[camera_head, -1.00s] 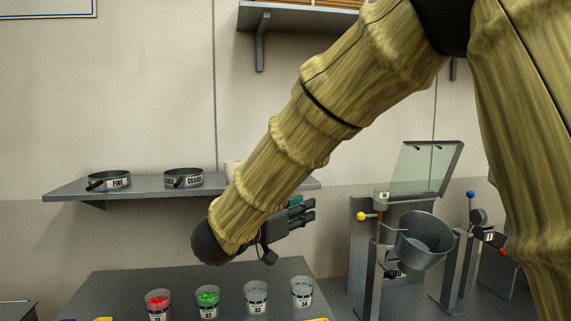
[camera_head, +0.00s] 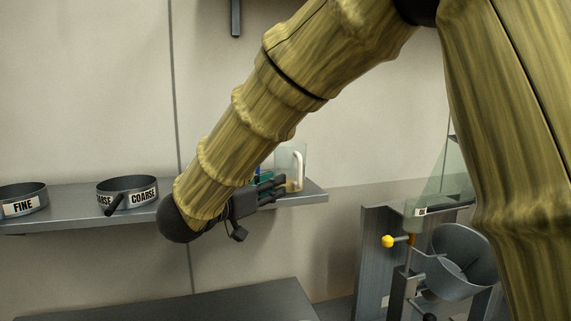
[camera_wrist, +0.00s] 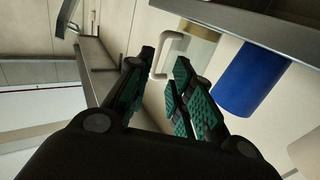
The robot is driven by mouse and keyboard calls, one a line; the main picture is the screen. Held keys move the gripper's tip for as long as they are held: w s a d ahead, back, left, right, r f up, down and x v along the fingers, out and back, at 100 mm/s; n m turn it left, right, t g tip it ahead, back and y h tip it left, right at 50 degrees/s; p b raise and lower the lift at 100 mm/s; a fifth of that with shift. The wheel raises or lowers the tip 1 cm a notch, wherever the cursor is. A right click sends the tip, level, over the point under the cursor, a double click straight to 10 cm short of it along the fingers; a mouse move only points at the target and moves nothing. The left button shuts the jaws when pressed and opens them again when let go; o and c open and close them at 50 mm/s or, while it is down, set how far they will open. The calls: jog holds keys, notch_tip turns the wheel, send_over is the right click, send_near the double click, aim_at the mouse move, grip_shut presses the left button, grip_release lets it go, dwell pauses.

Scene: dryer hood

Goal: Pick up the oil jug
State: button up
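The oil jug (camera_head: 297,168) looks clear with a white handle and stands at the right end of the wall shelf. In the wrist view its white handle (camera_wrist: 157,62) shows just beyond and between my fingertips, with a yellowish body (camera_wrist: 201,42) behind it. My gripper (camera_head: 277,188) is at the shelf's front edge, just left of the handle in the head view. In the wrist view my gripper (camera_wrist: 158,82) is open, with green-padded fingers apart and nothing between them. My arm hides part of the shelf.
The grey wall shelf (camera_head: 75,213) also holds a FINE pan (camera_head: 22,203) and a COARSE pan (camera_head: 133,190). A blue cylinder (camera_wrist: 250,80) is right of the jug in the wrist view. A grey table (camera_head: 240,302) lies below; a hopper machine (camera_head: 460,270) stands right.

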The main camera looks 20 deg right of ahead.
aim_at(300, 173)
jog(key=shift+s+r+p+x, duration=0.15)
jog(key=shift+p+x, duration=0.9)
jog(key=shift+x, duration=1.55)
jog(key=shift+s+r+p+x, duration=0.15)
jog(key=shift+p+x, duration=0.9)
jog(key=shift+x, duration=1.55)
jog(key=shift+w+d, duration=0.1)
jog(key=shift+d, duration=0.05)
grip_shut()
